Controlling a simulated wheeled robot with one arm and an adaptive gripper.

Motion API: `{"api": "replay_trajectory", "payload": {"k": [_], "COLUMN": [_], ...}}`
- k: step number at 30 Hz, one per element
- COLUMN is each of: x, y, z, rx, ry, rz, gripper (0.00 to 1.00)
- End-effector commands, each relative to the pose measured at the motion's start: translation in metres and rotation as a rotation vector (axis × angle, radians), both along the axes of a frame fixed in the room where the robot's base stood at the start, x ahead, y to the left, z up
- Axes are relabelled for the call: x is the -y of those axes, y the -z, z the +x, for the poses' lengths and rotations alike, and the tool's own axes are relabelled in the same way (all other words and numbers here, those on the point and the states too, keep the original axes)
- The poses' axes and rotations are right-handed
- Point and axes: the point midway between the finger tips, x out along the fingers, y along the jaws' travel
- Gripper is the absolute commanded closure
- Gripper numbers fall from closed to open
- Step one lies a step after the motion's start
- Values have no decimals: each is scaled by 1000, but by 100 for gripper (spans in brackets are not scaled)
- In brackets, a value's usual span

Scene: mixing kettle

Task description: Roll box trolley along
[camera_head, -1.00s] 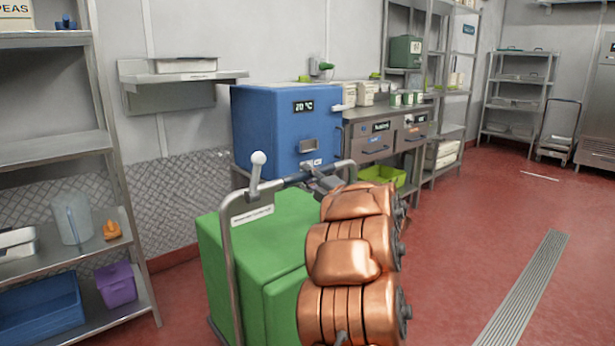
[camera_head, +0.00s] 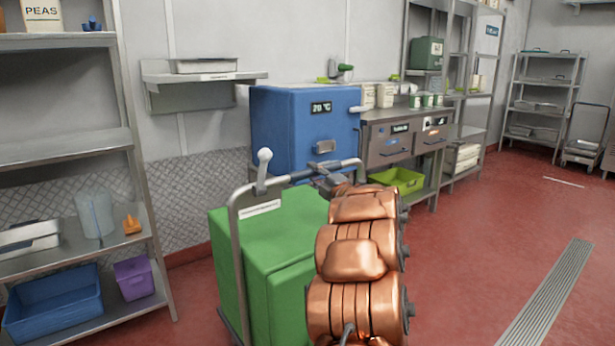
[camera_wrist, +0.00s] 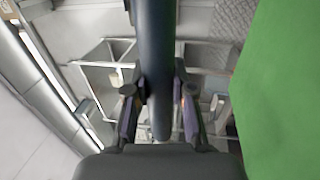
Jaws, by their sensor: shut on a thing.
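The box trolley carries a large green box (camera_head: 275,255) and has a grey tubular handle (camera_head: 235,245) with a white-knobbed lever (camera_head: 263,165). It stands on the red floor in front of me, in the head view. My gripper (camera_head: 330,175) is at the top bar of the handle, partly hidden behind my copper arm. In the wrist view my gripper (camera_wrist: 160,115) is shut on the dark handle bar (camera_wrist: 157,60), its fingers on either side. The green box (camera_wrist: 285,90) fills the right of that view. The trolley's wheels are hidden.
A steel shelf rack (camera_head: 135,180) with a blue bin (camera_head: 52,305) and purple tub (camera_head: 133,278) stands close on the left. A blue cabinet (camera_head: 290,125) and a steel counter (camera_head: 400,145) stand beyond the trolley. The red floor (camera_head: 480,240) is open to the right, around a drain grate (camera_head: 550,295).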

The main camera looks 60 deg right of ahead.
Motion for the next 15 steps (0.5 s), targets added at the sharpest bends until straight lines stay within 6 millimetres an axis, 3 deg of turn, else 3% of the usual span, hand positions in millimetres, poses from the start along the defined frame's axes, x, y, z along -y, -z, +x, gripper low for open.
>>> {"api": "replay_trajectory", "payload": {"k": [9,10,15], "x": [3,3,3], "y": [1,1,1], "z": [-1,-1,-1], "rx": [-3,-3,-2], "ry": [4,4,4], "rz": [0,0,0], "gripper": [100,74,56]}}
